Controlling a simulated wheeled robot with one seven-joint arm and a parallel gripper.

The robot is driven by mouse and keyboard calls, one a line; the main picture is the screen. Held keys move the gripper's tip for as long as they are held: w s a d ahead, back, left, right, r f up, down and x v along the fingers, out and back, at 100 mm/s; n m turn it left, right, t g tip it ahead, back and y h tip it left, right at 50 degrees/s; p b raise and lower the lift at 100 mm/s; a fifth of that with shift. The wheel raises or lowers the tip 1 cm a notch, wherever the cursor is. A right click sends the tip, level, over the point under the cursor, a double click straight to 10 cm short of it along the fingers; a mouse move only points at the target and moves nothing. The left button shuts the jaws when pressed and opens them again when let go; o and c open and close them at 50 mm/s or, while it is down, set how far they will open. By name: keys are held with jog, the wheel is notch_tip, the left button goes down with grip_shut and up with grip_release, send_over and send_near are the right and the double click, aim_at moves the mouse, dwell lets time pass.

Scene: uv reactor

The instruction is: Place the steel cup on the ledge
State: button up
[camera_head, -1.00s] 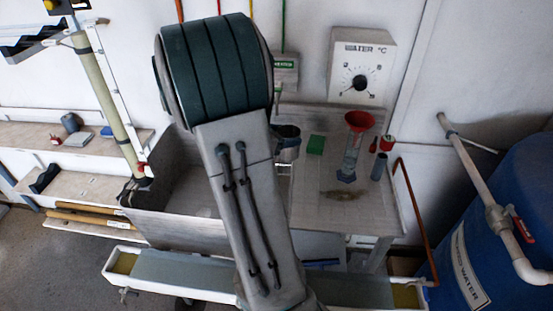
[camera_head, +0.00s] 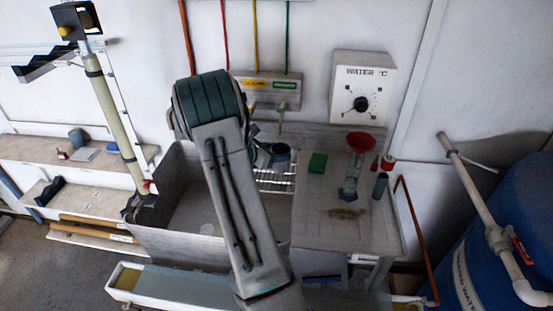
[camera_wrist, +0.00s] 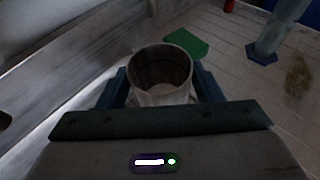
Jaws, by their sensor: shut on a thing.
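The steel cup (camera_head: 281,153) is a grey, open-topped cup, upright above a wire rack beside the sink. It also shows in the wrist view (camera_wrist: 161,70), where I look into its empty-looking inside. My gripper (camera_wrist: 161,88) is shut on the cup, with a dark finger on either side of it. In the head view, my gripper (camera_head: 264,155) is partly hidden behind my arm. A wooden stepped shelf (camera_head: 50,146) stands at the left, and a raised rim (camera_head: 320,133) runs behind the sink and board. I cannot tell which of these is the ledge.
The sink basin (camera_head: 187,205) lies left of the cup. On the grey drainboard (camera_head: 325,220) at right stand a green block (camera_head: 317,163), a red funnel (camera_head: 361,142) over a clear cylinder (camera_head: 350,178), a dark cylinder (camera_head: 380,186) and red items (camera_head: 388,162).

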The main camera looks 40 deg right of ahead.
jog(key=shift+f+p, duration=0.3)
jog(key=shift+f, duration=1.4)
jog(key=shift+f, duration=0.2)
jog(key=o, duration=1.1)
jog(key=shift+r, duration=0.15)
